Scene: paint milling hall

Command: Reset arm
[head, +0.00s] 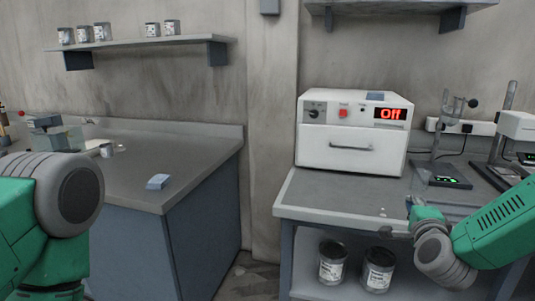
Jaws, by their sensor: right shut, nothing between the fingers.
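My right arm comes in from the right edge. My left arm (62,195) fills the lower left corner in green and grey. The left gripper itself is not in view. The white oven-like box (352,135) with a red "Off" display stands on the right bench (335,190), its front door closed.
Instruments (441,175) stand at the right bench's right end. Paint cans (332,262) sit on its lower shelf. A floor gap separates the benches. Small cans (102,32) stand on the wall shelf (140,43).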

